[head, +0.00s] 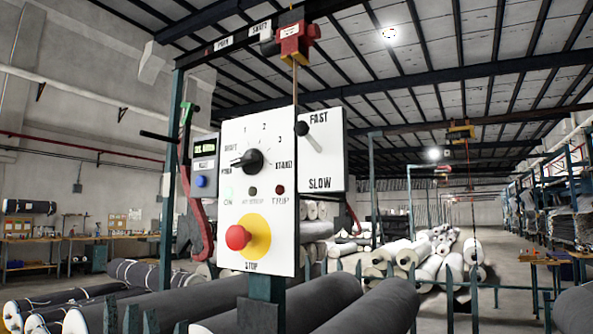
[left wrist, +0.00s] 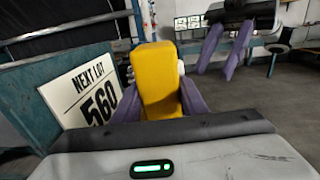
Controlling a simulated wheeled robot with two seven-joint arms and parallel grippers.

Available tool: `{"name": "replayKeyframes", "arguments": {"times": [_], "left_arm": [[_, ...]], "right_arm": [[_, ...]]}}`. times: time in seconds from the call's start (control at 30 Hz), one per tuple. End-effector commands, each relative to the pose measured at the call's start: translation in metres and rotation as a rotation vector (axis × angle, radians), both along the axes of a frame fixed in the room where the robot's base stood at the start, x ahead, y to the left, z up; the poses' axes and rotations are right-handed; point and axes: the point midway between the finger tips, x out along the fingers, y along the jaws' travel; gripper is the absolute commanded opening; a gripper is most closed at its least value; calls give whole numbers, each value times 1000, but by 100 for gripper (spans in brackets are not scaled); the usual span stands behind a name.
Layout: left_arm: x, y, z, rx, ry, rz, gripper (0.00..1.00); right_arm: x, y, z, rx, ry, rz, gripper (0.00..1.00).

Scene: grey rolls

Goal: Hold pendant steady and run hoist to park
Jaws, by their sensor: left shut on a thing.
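In the left wrist view my left gripper (left wrist: 160,86) has its purple fingers shut on a yellow block (left wrist: 160,70), which looks like the pendant; its buttons are not seen. My right gripper (left wrist: 216,74) appears beyond it at upper right, with purple fingers apart and nothing visible between them. Neither gripper shows in the head view. A nearer red unit (head: 295,42) sits on the rail above a white control panel (head: 285,225).
Large grey rolls (head: 365,305) lie in front. Pale rolls (head: 430,260) are piled behind. A NEXT LOT 560 sign (left wrist: 85,95) stands left of the left gripper.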

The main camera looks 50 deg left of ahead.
Motion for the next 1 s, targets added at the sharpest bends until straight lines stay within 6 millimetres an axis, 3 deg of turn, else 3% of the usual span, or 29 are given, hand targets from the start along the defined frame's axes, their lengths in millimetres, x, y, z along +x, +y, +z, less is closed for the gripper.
{"name": "replayKeyframes", "arguments": {"times": [0.27, 0.43, 1.0], "left_arm": [[0, 0, 0, -1, 0, 1, 0], [0, 0, 0, -1, 0, 1, 0], [0, 0, 1, -1, -1, 1, 0]], "right_arm": [[0, 0, 0, 0, 0, 0, 30], [0, 0, 0, 0, 0, 0, 1], [0, 0, 0, 0, 0, 0, 0]]}}
